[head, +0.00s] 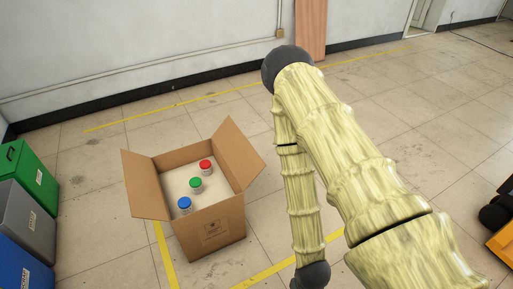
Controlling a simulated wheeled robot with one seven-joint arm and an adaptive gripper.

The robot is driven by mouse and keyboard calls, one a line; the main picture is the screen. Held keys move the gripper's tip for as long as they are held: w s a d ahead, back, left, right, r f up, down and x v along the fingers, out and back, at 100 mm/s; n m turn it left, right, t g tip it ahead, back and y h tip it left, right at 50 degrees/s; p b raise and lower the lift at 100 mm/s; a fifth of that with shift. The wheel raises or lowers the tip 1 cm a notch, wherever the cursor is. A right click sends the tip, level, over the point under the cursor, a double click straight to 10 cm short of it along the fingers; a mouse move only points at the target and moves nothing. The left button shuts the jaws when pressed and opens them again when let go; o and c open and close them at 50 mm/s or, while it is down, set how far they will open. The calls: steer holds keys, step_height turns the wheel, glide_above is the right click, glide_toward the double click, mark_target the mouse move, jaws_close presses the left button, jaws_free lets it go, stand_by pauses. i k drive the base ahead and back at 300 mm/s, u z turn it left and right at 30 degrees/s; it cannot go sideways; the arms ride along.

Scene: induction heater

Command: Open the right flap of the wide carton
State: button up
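The wide carton (190,236) stands open on the floor left of my arm. Its right flap (239,153) sticks up and leans outward, away from the opening. Its left flap (146,186) also leans outward. Inside, on a pale bottom, are a red-lidded jar (205,169), a green-lidded jar (195,186) and a blue-lidded jar (185,206) in a diagonal row. My arm rises from the lower right, bends at a dark joint, and comes down to the right of the carton. My gripper is outside the picture.
Green (22,172), grey (30,222) and blue (28,268) bins stand at the left edge. A wooden board (311,28) leans on the back wall. A yellow and black object (500,240) is at the right edge. Tiled floor with yellow lines is clear around the carton.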

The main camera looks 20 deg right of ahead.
mark_target(244, 161)
steer(key=z, duration=0.75)
steer(key=i, duration=1.75)
steer(key=u, duration=0.5)
